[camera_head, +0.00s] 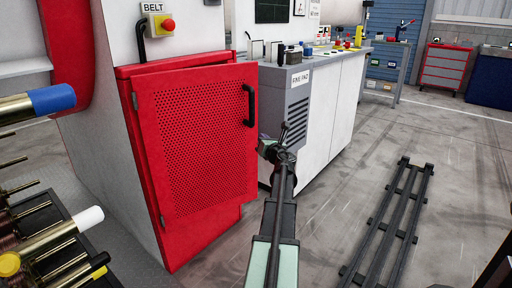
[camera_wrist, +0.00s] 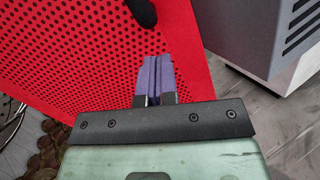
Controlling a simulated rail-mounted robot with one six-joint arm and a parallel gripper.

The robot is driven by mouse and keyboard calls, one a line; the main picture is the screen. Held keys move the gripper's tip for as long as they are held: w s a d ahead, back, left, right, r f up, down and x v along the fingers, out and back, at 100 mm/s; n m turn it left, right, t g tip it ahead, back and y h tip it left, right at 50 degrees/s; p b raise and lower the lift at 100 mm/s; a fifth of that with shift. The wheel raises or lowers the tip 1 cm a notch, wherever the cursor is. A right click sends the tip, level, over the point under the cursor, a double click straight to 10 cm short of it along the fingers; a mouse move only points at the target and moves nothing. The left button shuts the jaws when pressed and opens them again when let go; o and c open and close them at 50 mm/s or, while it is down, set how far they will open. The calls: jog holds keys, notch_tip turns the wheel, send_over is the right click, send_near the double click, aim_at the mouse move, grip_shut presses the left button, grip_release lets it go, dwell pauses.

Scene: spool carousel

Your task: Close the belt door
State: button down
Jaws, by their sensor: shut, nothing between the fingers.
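The belt door (camera_head: 205,140) is a red perforated panel on a white and red cabinet, hinged at its left side. It stands slightly ajar, with a dark gap along its top edge. Its black handle (camera_head: 250,105) is near the upper right edge; a dark rounded part of it shows at the top of the wrist view (camera_wrist: 142,12). My gripper (camera_head: 265,147) is beside the door's right edge, below the handle. In the wrist view its purple fingers (camera_wrist: 155,75) are together and empty, pointing at the door's face near its edge. Whether they touch it is unclear.
A red button on a yellow box (camera_head: 168,24) sits under the BELT sign. A grey and white workbench (camera_head: 320,100) stands close behind the door's right side. Spools on rods (camera_head: 50,235) fill the left. Dark floor rails (camera_head: 390,220) lie right; the floor around them is clear.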

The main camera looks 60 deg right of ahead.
notch_tip(320, 180, down, 5)
jog(key=a+m+b, duration=0.2)
jog(key=m+b, duration=0.1)
jog(key=m, duration=0.1)
jog(key=m+t+h+b, duration=0.2)
jog(key=m+h+b, duration=0.2)
jog(key=m, duration=2.6)
send_near(253, 126)
jog(key=p+x, duration=0.6)
jog(key=x, duration=0.1)
jog(key=shift+w+d+r, duration=0.1)
jog(key=shift+w+r, duration=0.05)
jog(key=shift+w, duration=0.15)
